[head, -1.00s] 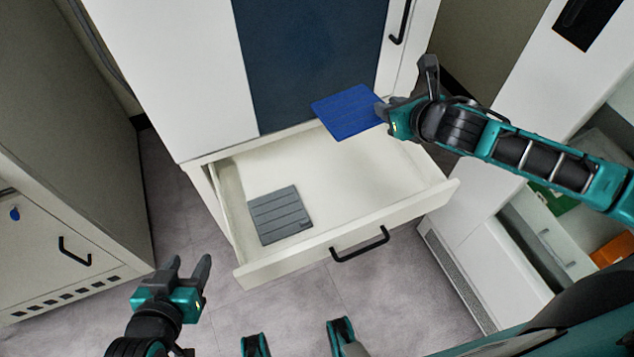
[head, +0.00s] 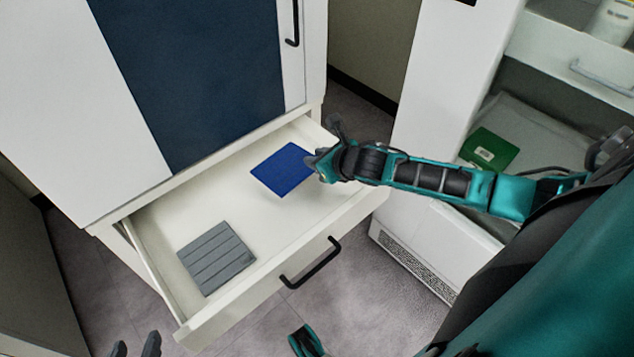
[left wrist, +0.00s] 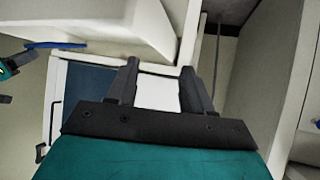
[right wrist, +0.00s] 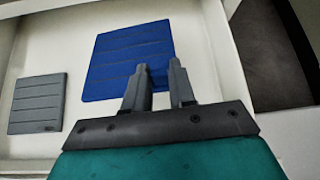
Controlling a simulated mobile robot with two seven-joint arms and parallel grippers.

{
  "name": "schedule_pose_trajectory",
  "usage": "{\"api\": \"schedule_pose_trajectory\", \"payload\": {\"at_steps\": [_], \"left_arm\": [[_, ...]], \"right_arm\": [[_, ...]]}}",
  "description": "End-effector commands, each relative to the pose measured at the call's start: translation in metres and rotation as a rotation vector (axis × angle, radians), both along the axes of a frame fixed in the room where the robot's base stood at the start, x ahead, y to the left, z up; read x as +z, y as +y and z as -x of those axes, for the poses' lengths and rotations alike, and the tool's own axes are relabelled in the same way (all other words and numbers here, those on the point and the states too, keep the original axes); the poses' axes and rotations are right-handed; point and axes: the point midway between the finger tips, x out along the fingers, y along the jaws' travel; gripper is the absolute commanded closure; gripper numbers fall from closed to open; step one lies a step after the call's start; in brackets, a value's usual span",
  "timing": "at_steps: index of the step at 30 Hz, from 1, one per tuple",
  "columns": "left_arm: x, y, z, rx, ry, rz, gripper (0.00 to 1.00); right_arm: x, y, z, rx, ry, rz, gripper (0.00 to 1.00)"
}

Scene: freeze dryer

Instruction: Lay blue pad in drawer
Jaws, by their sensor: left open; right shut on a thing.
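The blue pad (head: 282,168) is a flat, ribbed square over the back right part of the open white drawer (head: 215,190). My right gripper (head: 318,163) is shut on the pad's right edge. The pad (right wrist: 128,55) also shows in the right wrist view with the fingertips (right wrist: 160,80) at its lower right edge. I cannot tell whether it touches the drawer floor. A grey ribbed pad (head: 216,258) lies in the drawer's front left part. My left gripper (head: 135,345) is open and empty at the bottom edge; the left wrist view shows its spread fingers (left wrist: 158,80).
The drawer's front has a black handle (head: 311,262). The white cabinet with a dark blue door panel (head: 200,75) rises behind it. At right, a white unit (head: 425,120) holds a green box (head: 490,150). The drawer floor between the pads is clear.

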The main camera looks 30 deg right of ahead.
Motion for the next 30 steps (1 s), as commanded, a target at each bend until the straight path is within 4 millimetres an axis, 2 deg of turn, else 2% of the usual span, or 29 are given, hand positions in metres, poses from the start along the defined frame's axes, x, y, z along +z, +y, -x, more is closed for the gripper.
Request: {"api": "schedule_pose_trajectory", "payload": {"at_steps": [1,8,15,26,27,30], "left_arm": [[-0.005,-0.001,0.0,-0.001,0.004,0.003,0.49],[0.002,-0.008,-0.003,0.001,-0.007,0.024,0.49],[-0.011,-0.011,-0.004,-0.008,-0.001,0.028,0.49],[-0.005,-0.015,-0.006,-0.016,-0.006,0.031,0.49],[-0.005,-0.015,-0.006,-0.016,-0.007,0.031,0.49],[-0.005,-0.014,-0.006,-0.016,-0.007,0.031,0.49]], "right_arm": [[-0.013,0.0,0.0,-0.002,0.001,-0.003,1.0],[-0.027,0.0,0.0,0.0,-0.001,-0.002,1.0],[-0.063,0.0,0.0,-0.002,0.0,-0.002,1.0],[-0.067,0.0,0.0,0.001,-0.001,0.001,1.0],[-0.068,0.0,0.0,0.001,0.0,0.001,0.74],[-0.067,0.0,0.0,0.0,0.0,0.0,0.65]]}}
